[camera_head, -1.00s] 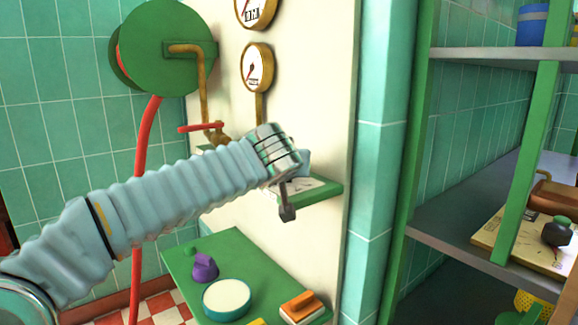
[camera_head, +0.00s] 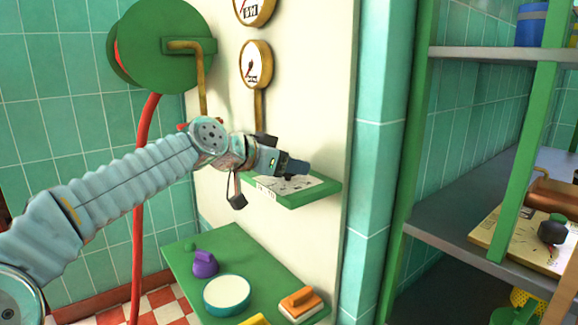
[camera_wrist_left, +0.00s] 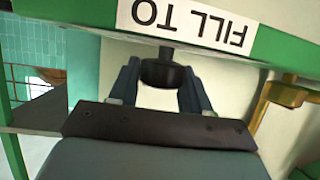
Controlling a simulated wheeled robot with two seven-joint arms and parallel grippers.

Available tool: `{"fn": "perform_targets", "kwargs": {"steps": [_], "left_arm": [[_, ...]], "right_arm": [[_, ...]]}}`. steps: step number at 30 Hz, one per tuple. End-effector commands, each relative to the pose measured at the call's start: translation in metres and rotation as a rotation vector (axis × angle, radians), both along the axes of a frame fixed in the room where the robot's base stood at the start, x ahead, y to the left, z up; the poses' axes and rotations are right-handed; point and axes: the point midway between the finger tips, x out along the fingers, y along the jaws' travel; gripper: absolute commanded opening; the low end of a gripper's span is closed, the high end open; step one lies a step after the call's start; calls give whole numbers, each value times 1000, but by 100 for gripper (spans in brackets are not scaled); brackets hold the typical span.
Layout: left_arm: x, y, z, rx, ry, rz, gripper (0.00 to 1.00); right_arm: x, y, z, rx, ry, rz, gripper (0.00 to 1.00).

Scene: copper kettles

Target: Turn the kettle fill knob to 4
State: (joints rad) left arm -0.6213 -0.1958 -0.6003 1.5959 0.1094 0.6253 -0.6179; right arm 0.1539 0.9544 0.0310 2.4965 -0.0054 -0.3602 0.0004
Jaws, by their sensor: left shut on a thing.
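The fill panel (camera_head: 325,192) is a small green-edged shelf with a white dial face, on the cream wall in the head view. In the left wrist view its white "FILL TO" label (camera_wrist_left: 190,20) appears upside down. A dark round knob (camera_wrist_left: 162,73) on a short stem sits between my left fingers there. My left gripper (camera_head: 295,168) is at the panel in the head view, shut on the knob and covering it. The dial's numbers are too small or hidden to read, so I cannot tell the setting. My right gripper is not in view.
Gauges (camera_head: 256,64) and a green wheel (camera_head: 150,48) are above. Grey shelves (camera_head: 470,220) stand at the right.

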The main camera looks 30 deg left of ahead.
Motion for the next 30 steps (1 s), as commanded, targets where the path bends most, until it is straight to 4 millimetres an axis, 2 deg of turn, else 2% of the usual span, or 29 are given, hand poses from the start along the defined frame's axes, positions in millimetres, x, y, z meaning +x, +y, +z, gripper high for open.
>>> {"fn": "perform_targets", "kwargs": {"steps": [5,18,30], "left_arm": [[1,1,-2,2,3,-161,18],[0,1,-1,6,5,-519,18],[-2,0,-1,6,3,-670,18]], "right_arm": [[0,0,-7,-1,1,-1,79],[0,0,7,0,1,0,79],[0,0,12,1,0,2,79]]}}
